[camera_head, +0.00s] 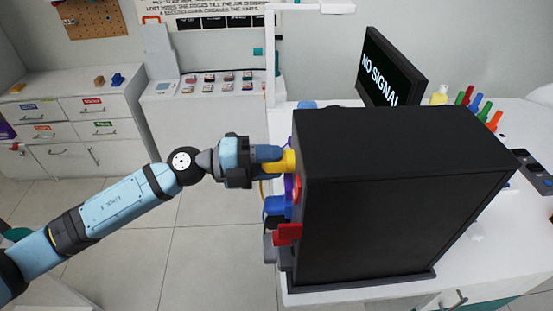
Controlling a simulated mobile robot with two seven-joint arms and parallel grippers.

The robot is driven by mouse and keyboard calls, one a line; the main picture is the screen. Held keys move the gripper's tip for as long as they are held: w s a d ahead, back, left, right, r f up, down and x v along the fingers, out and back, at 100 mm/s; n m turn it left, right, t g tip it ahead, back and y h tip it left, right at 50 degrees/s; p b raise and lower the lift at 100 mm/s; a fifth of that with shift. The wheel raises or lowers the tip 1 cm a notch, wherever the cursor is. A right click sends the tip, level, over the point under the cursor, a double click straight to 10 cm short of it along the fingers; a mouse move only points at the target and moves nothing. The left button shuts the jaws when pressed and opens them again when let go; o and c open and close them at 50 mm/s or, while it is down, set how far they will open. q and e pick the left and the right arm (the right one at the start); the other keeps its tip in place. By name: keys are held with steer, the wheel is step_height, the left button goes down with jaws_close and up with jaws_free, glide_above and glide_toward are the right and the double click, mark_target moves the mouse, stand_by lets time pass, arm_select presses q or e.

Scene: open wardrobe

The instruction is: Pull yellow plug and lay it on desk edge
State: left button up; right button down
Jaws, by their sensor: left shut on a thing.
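The yellow plug (286,161) is at the upper left side of a large black box (395,215) on the white desk (365,296). My left gripper (270,160) reaches in from the left and is shut on the yellow plug. Whether the plug is still seated in the box's side face cannot be told from this angle. A thin yellow cable (262,190) hangs below the gripper. Below the plug, a blue plug (275,206) and a red plug (288,233) stick out from the same side. My right gripper is not in view.
The box nearly fills the left end of the desk, with a narrow bare strip along its front edge. A monitor (391,72) reading "NO SIGNAL" stands behind it. Colored markers (478,105) are at the back right. Open floor (205,250) lies left of the desk.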

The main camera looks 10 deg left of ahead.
arm_select(q)
steer(key=shift+s+a, duration=0.15)
steer(key=shift+a, duration=0.35)
steer(key=shift+s+a, duration=0.2)
steer(key=shift+a, duration=0.45)
stand_by(0.8)
steer(key=shift+a, duration=0.15)
steer(key=shift+b+v, duration=0.9)
steer(key=shift+v, duration=1)
